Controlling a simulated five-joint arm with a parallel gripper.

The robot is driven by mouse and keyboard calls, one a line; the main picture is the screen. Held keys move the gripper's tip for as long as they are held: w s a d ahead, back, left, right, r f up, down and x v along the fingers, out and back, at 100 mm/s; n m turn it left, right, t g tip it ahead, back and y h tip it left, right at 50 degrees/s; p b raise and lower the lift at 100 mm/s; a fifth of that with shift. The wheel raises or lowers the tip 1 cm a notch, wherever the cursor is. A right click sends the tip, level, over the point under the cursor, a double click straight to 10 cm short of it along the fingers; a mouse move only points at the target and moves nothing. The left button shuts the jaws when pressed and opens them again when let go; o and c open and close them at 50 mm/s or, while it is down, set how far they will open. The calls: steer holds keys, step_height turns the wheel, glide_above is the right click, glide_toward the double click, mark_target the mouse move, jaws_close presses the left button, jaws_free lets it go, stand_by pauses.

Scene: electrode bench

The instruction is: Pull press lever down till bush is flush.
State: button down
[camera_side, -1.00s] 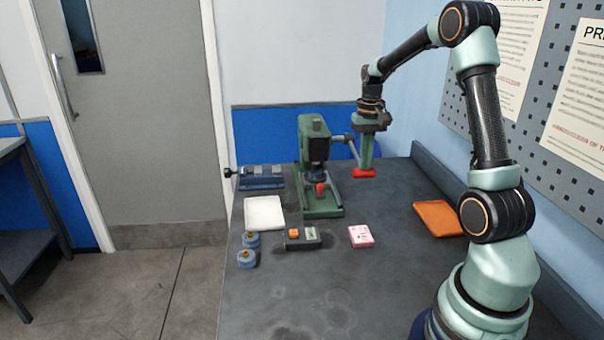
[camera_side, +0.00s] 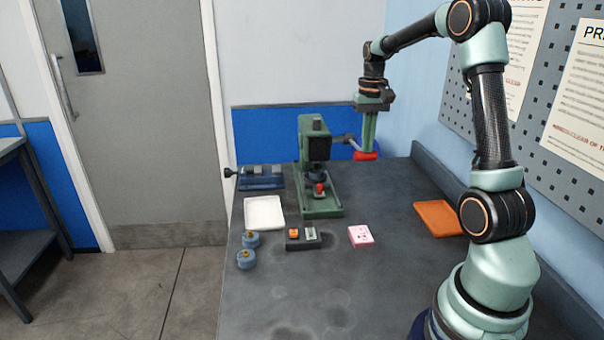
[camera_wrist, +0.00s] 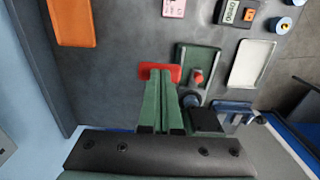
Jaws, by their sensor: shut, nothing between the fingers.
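The green press (camera_side: 318,150) stands at the back of the bench, its black head facing front. Its grey lever (camera_side: 346,139) runs out to the right and slopes down slightly to a red grip (camera_side: 366,156). My gripper (camera_side: 368,150) is shut and empty, pointing down, with its fingertips at the red grip; firm contact is unclear. In the wrist view the fingertips (camera_wrist: 158,76) overlap the red grip (camera_wrist: 173,73). A small red part (camera_side: 320,188) shows low on the press, in front of a bluish round part (camera_side: 315,178). I cannot make out the bush or its seating.
A blue vise (camera_side: 262,178) is left of the press. A pink box (camera_side: 360,236) and orange tray (camera_side: 438,218) lie right.

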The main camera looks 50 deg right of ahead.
steer(key=shift+w+d+r, duration=0.15)
steer(key=shift+r, duration=0.65)
steer(key=shift+w+d+r, duration=0.2)
steer(key=shift+r, duration=0.65)
steer(key=shift+w+d+r, duration=0.15)
steer(key=shift+r, duration=0.65)
steer(key=shift+r, duration=2.5)
steer(key=s+a+f+n+t, duration=0.1)
steer(key=s+a+n+t, duration=0.1)
steer(key=a, duration=0.7)
steer(key=s+a+f+n+t, duration=0.2)
steer(key=s+a+n, duration=0.1)
steer(key=a, duration=0.6)
steer(key=s+a+f+n+t, duration=0.1)
steer(key=a+n, duration=0.3)
steer(key=a, duration=0.6)
steer(key=shift+s+f+t, duration=0.4)
steer(key=shift+s+f, duration=0.2)
steer(key=shift+s, duration=0.1)
